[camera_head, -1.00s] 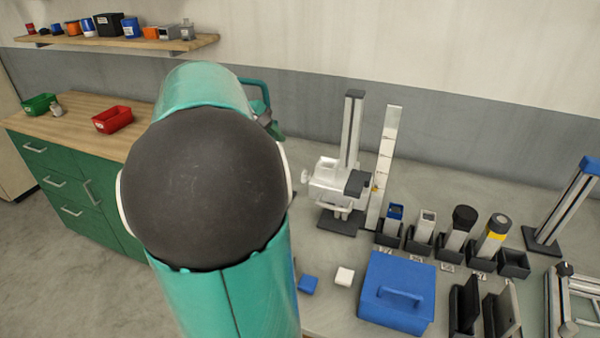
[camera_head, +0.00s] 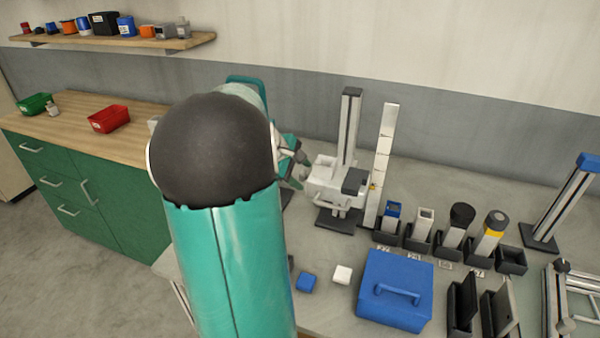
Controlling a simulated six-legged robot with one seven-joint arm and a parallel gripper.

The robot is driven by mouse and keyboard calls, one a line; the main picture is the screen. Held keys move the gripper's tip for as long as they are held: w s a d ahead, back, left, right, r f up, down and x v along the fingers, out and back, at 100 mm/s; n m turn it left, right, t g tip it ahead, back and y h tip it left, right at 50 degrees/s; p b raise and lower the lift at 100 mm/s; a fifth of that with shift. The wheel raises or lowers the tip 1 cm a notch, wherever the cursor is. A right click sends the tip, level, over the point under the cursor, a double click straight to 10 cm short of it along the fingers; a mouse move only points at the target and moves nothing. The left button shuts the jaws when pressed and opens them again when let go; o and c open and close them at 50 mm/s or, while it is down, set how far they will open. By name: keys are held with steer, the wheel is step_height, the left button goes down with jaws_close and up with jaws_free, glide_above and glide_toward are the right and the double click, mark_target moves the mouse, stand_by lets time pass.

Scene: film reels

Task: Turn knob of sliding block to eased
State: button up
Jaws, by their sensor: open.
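The white sliding block (camera_head: 326,190) sits on a dark upright column (camera_head: 349,125) with a black foot on the bench. A tall ruler (camera_head: 381,165) stands to its right. My gripper (camera_head: 299,169) is just left of the block, with its fingers open and pointing at the block's left side. The round knob that showed on that side earlier is now hard to make out among the fingertips. I cannot tell whether they touch it. My arm covers much of the left middle of the view.
Several black holders (camera_head: 417,236) with upright tools stand right of the ruler. In front are a blue lidded box (camera_head: 395,290), a small white block (camera_head: 342,275) and a small blue block (camera_head: 306,282). Another column (camera_head: 568,200) stands at far right.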

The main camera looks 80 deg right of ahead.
steer(key=c, duration=1)
steer(key=shift+o, duration=0.2)
steer(key=shift+f+h, duration=0.1)
steer(key=shift+h, duration=0.3)
steer(key=h, duration=0.2)
steer(key=m+g+h, duration=0.1)
steer(key=shift+a+f+h, duration=0.25)
steer(key=shift+a+h, duration=0.05)
steer(key=shift+h, duration=0.1)
steer(key=shift+a+f+m+g+h, duration=0.1)
steer(key=shift+m+g+h, duration=0.15)
steer(key=shift+h, duration=0.5)
steer(key=shift+d+f+m+g+h, duration=0.1)
steer(key=shift+m+g+h, duration=0.1)
steer(key=shift+h, duration=0.5)
steer(key=shift+a+f+m+g+h, duration=0.1)
steer(key=shift+m+g+h, duration=0.15)
steer(key=shift+h, duration=0.5)
steer(key=o, duration=1)
steer(key=shift+c, duration=0.2)
